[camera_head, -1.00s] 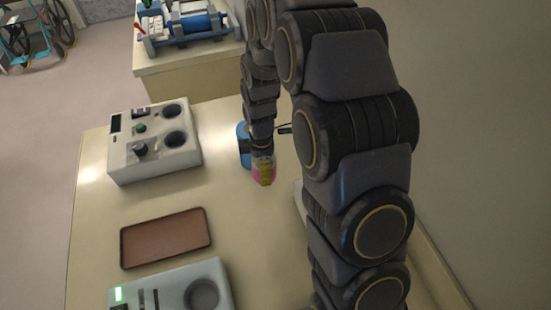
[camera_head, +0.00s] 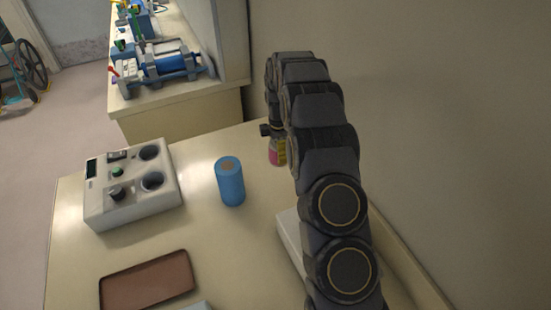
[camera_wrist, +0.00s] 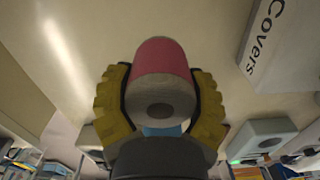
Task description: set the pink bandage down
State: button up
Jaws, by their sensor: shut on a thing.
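The pink bandage (camera_wrist: 160,57) is a roll held between the two yellow fingers of my gripper (camera_wrist: 161,78), which is shut on it. In the head view the pink bandage (camera_head: 274,156) shows as a small pink patch beside yellow finger, over the back right of the table. My gripper (camera_head: 279,150) is partly hidden by my arm there. I cannot tell whether the roll touches the table top.
A blue roll (camera_head: 230,184) stands upright on the table (camera_head: 205,245), left of my gripper. A white device with round wells (camera_head: 130,186) and a brown tray (camera_head: 147,281) lie further left. A white box marked "Covers" (camera_wrist: 284,42) is near. A wall stands at right.

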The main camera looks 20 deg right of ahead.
jog(key=w+f, duration=0.1)
jog(key=f, duration=0.1)
jog(key=w+d+f, duration=0.1)
jog(key=w, duration=0.1)
jog(key=w+f, duration=0.2)
jog(key=shift+w+d+f, duration=0.15)
jog(key=shift+d+f, duration=0.15)
jog(key=shift+f, duration=0.05)
jog(key=shift+w+f, duration=0.25)
jog(key=shift+f, duration=0.25)
jog(key=shift+d+f, duration=0.1)
jog(key=shift+f, duration=1.3)
jog(key=o, duration=1.2)
jog(key=shift+f, duration=0.1)
